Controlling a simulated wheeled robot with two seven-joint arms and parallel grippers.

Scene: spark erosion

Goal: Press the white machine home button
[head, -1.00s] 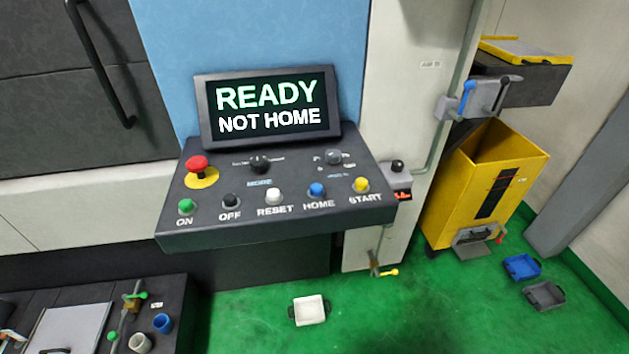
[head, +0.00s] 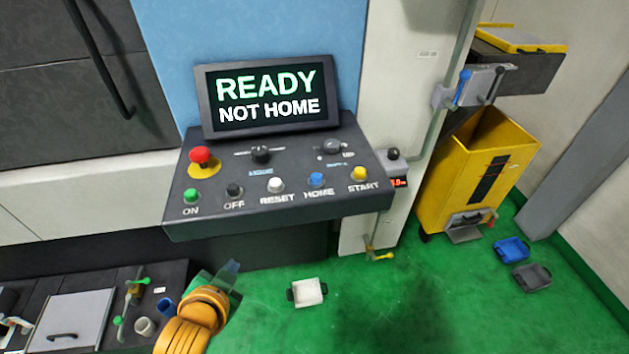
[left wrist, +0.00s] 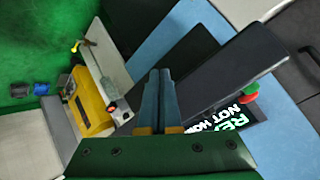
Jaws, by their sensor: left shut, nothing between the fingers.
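The blue HOME button (head: 316,180) is on the dark sloped control panel (head: 285,212) of the white machine (head: 100,195). A white RESET button (head: 275,185) is left of it and a yellow START button (head: 359,174) right of it. The screen (head: 268,97) reads "READY NOT HOME". My left gripper (head: 230,272) is low in front of the panel, below its front edge and apart from it. In the left wrist view its fingers (left wrist: 159,78) are shut and empty, and the panel (left wrist: 215,82) shows beyond them. My right gripper is not in view.
A red emergency stop (head: 200,157), a green ON button (head: 191,195) and a black OFF button (head: 234,190) share the panel. A dark bench (head: 60,310) stands lower left. A white tray (head: 307,293) lies on the green floor. A yellow bin (head: 470,175) stands at right.

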